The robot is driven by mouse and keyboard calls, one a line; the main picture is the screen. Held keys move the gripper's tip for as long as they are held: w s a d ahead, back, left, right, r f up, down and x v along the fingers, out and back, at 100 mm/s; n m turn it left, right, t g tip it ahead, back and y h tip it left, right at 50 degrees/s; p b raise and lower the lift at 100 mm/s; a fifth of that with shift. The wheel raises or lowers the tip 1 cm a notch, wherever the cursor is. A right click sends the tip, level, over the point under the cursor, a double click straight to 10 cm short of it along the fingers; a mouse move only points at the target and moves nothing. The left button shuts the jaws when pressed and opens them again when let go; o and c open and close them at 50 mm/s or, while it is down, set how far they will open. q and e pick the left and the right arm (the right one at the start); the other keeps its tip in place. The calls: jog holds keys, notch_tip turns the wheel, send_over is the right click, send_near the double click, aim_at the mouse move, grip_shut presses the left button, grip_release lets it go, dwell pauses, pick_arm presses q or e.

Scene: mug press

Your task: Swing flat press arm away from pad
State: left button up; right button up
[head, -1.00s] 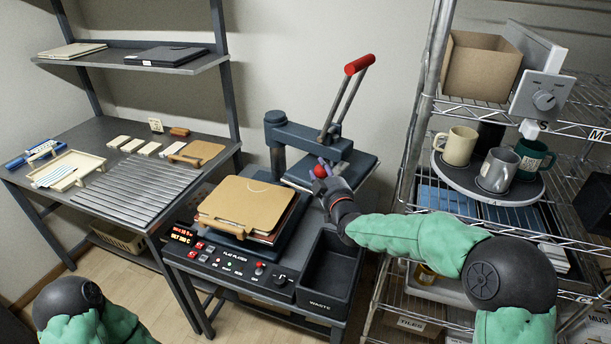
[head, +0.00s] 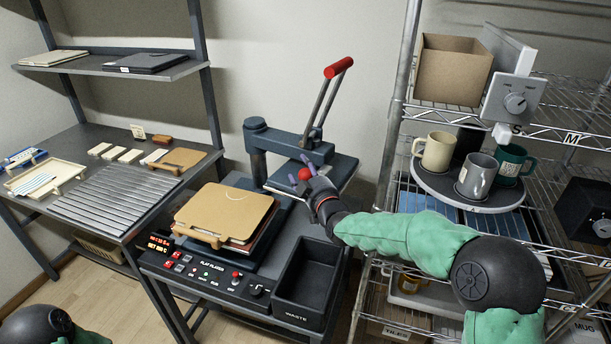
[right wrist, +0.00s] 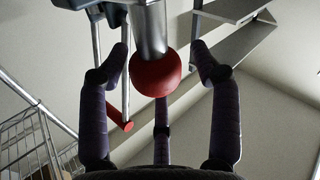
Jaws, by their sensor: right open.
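The flat press has a dark post (head: 257,145) and an arm (head: 290,143) reaching right from it. Its flat platen (head: 341,172) hangs at the back right, to the side of the pad. A long lever with a red grip (head: 338,68) rises from the arm. A red ball knob (head: 305,174) sits at the platen's front; it also shows in the right wrist view (right wrist: 157,78). My right gripper (head: 306,176) is open, its fingers around the knob with visible gaps. The pad lies under a tan board (head: 226,210), mostly hidden. My left gripper is out of view.
A waste bin (head: 306,285) is set into the press table's front right. A wire rack with mugs (head: 435,152) stands close on the right, beside my right arm. A slatted bench (head: 118,200) is at left. Bare wall lies behind the press.

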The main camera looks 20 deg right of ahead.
jog(key=shift+s+f, duration=0.15)
jog(key=shift+f, duration=0.15)
jog(key=shift+s+d, duration=0.1)
jog(key=shift+s, duration=0.05)
jog(key=s, duration=1.1)
jog(key=shift+s+d, duration=0.25)
jog(key=shift+s, duration=0.05)
